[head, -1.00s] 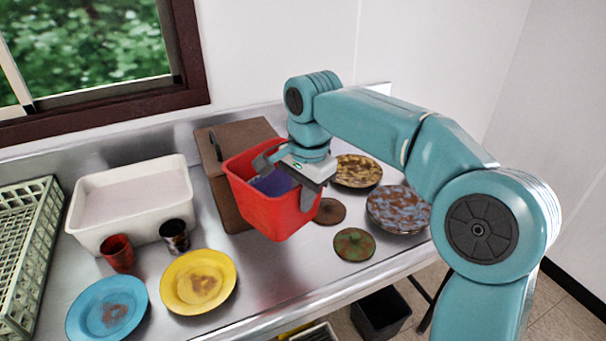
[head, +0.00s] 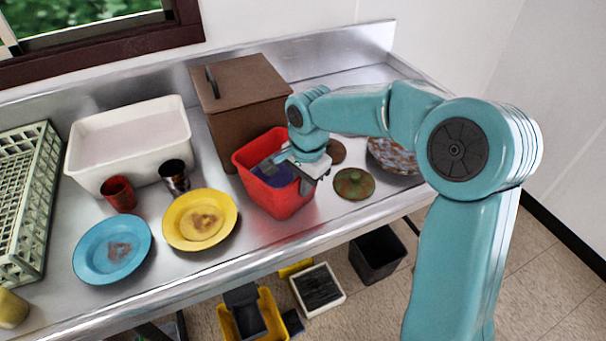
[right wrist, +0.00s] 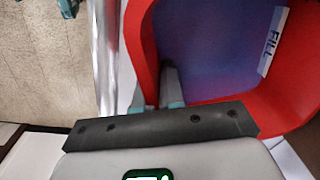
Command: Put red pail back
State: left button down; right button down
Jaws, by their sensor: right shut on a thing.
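The red pail (head: 270,192) is upright at the counter's front edge, just in front of the brown box. Purple-blue contents show inside it. My right gripper (head: 288,172) is shut on the pail's rim on its right side. I cannot tell whether the pail's base touches the counter. In the right wrist view the pail's red wall (right wrist: 143,45) runs between my fingers, and a white "FILL" label shows inside. My left gripper is not in view.
The brown lidded box (head: 240,95) stands behind the pail. A white basin (head: 128,165), two cups, a yellow plate (head: 200,220) and a blue plate (head: 112,250) are left. A round green-brown lid (head: 354,184) and dirty plates lie right. Bins stand on the floor below.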

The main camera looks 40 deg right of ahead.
jog(key=shift+r, duration=0.2)
jog(key=shift+f, duration=0.2)
jog(key=c, duration=1.3)
grip_release()
jog(key=shift+o, duration=0.2)
jog(key=shift+s+a, duration=0.1)
jog(key=shift+r, duration=0.5)
notch_tip(320, 180, up, 11)
jog(key=s, duration=0.1)
jog(key=shift+p, duration=0.35)
